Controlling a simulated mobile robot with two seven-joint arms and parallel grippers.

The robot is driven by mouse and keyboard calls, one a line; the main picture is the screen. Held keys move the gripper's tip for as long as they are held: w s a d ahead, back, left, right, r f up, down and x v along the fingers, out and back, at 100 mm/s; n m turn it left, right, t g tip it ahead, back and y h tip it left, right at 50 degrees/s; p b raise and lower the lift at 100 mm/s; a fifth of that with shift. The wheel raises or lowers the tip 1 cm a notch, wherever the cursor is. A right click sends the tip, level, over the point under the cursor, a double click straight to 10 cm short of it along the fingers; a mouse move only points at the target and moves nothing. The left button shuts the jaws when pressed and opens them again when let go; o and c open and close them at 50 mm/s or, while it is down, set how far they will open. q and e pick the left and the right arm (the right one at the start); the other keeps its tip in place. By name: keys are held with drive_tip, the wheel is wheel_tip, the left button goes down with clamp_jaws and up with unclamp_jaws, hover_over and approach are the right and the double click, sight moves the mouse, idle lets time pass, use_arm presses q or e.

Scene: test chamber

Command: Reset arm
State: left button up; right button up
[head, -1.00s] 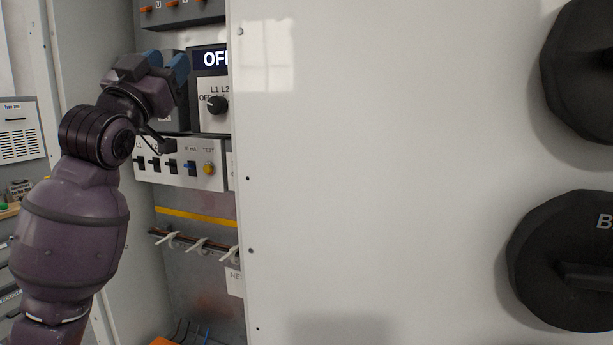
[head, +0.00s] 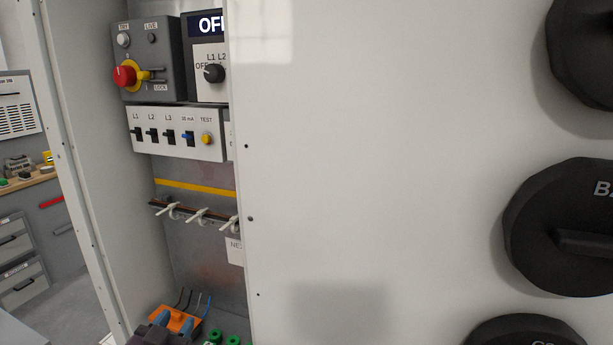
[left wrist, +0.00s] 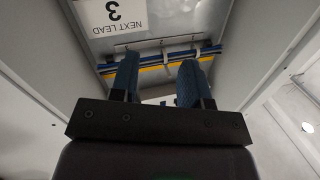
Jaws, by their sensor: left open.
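My left gripper (head: 172,325) shows only in part at the bottom edge of the head view, low in the open cabinet and in front of an orange part. In the left wrist view its two blue fingers (left wrist: 157,80) stand apart with nothing held between them. My right gripper is not in view. The cabinet holds a red and yellow rotary switch (head: 124,76), a black selector knob (head: 214,73) under an OFF display, and a white breaker strip (head: 177,133) with a yellow TEST button.
A large pale panel (head: 380,150) fills the centre and right, with big black knobs (head: 570,225) at the right edge. The cabinet's left wall (head: 95,170) bounds the opening. White clips (head: 198,216) cross its inside. A NEXT LEAD label (left wrist: 112,14) shows in the wrist view.

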use_arm(q)
drive_tip(key=s+a+f+n+g+y, duration=0.2)
drive_tip(key=s+f+g, duration=0.4)
drive_tip(key=s+f, duration=1.5)
drive_tip(key=s, duration=0.2)
drive_tip(key=shift+s+f+n, duration=0.15)
drive_tip(key=shift+s+n, duration=0.15)
drive_tip(key=shift+s, duration=0.05)
